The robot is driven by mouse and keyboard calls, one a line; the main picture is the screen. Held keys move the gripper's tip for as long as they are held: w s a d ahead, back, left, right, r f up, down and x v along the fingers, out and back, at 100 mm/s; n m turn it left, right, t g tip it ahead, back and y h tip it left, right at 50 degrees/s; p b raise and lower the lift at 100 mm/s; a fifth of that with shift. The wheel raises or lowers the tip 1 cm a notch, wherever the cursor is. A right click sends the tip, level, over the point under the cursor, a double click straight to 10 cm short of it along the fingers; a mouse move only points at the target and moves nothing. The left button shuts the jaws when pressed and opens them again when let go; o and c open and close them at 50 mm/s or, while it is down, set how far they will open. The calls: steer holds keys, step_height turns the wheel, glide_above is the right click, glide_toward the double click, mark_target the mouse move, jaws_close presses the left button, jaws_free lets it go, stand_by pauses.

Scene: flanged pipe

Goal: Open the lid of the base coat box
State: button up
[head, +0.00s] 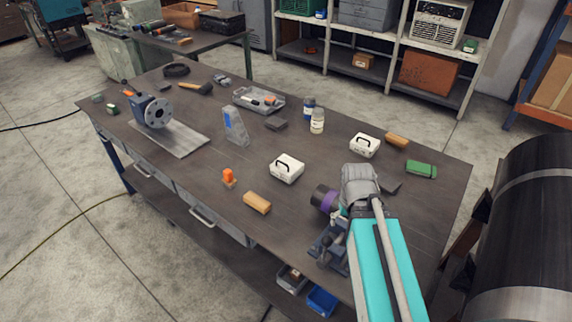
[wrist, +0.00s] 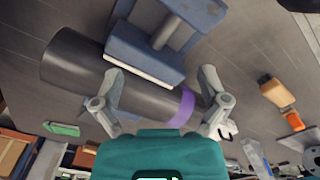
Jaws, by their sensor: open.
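Two white boxes with black handles stand on the workbench in the head view: a nearer one (head: 287,168) at the middle and a farther one (head: 364,146) to its right. Both look closed. Their labels are too small to read, so I cannot tell which is the base coat box. In the wrist view my gripper (wrist: 163,78) is open, its two fingers spread above a dark pipe with a purple band (wrist: 120,92). Nothing is seen held between the fingers. In the head view my arm hides the gripper. A white piece behind the right finger is partly hidden.
A blue vise (wrist: 150,62) is at the pipe; it also shows at the bench's front edge (head: 328,247). A tan block (head: 257,202), an orange-topped item (head: 229,177), bottles (head: 317,121) and a green block (head: 421,170) stand around the boxes. Bare bench (head: 205,180) lies left.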

mark_target(286, 160)
steer(key=shift+w+r, duration=0.1)
steer(key=shift+w, duration=0.15)
steer(key=shift+c, duration=1)
steer(key=w+a+r+n+p, duration=0.1)
steer(key=w+a, duration=0.1)
steer(key=w, duration=0.4)
steer(key=w+a+r+n+p, duration=0.1)
steer(key=w+a+n, duration=0.1)
steer(key=w, duration=0.4)
steer(key=w+a+r+n+p, duration=0.1)
steer(key=w+a, duration=0.1)
steer(key=w, duration=0.4)
steer(key=shift+a+r+n+g+y+p, duration=0.15)
steer(key=shift+r+n+g+y+p, duration=0.15)
steer(key=shift+n+g, duration=0.1)
steer(key=shift+c, duration=1.3)
steer(key=w+a+r+n+p, duration=0.1)
steer(key=w+a+n, duration=0.2)
steer(key=w, duration=0.6)
steer(key=w+a+r+n+g+p, duration=0.1)
steer(key=w+a+r+n+p, duration=0.1)
steer(key=w+a, duration=0.5)
steer(key=shift+w+a+r+n+y, duration=0.15)
steer(key=shift+w+r+n+y, duration=0.2)
steer(key=shift+w, duration=0.75)
steer(key=shift+f, duration=0.25)
